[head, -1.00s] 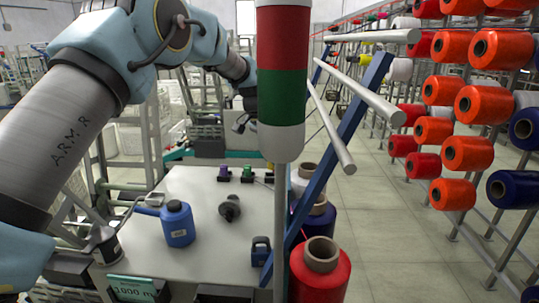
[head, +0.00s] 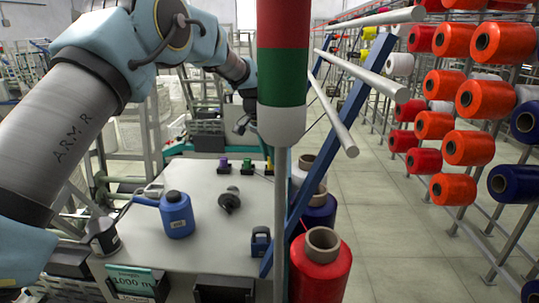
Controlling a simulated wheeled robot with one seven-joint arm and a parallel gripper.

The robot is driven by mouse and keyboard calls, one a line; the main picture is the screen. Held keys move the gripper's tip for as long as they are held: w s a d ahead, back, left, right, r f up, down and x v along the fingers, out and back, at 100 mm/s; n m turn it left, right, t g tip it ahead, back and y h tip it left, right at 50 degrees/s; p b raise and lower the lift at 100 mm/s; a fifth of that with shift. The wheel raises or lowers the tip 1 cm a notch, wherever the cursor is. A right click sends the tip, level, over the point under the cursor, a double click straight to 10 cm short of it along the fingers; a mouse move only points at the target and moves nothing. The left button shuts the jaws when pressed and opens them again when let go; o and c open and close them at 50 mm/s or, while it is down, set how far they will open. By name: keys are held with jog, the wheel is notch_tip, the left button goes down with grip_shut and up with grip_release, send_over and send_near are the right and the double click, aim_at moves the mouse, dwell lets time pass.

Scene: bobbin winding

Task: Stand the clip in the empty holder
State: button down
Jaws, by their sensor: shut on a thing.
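My gripper (head: 241,124) is at the far end of my arm, small and partly behind the striped post, over the back of the white table. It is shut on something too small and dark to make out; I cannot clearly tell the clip. At the table's back edge stand small dark holders, one with a purple top (head: 224,163), one with a green top (head: 246,164). A third, with a yellow part (head: 269,166), is partly hidden by the post. I cannot tell which holder is empty. My gripper is above and beyond this row.
On the white table (head: 205,240) are a blue oil can (head: 177,214), a black spindle-like part (head: 229,200) and a dark blue block (head: 261,241). The red, green and white post (head: 282,85) and blue frame (head: 313,160) stand at right. A red cone (head: 321,268) stands beside the table.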

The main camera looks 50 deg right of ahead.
jog(key=shift+f, duration=0.3)
jog(key=c, duration=0.6)
grip_release()
jog(key=b+v, duration=0.3)
jog(key=v, duration=0.7)
jog(key=shift+r, duration=0.4)
jog(key=shift+a, duration=0.15)
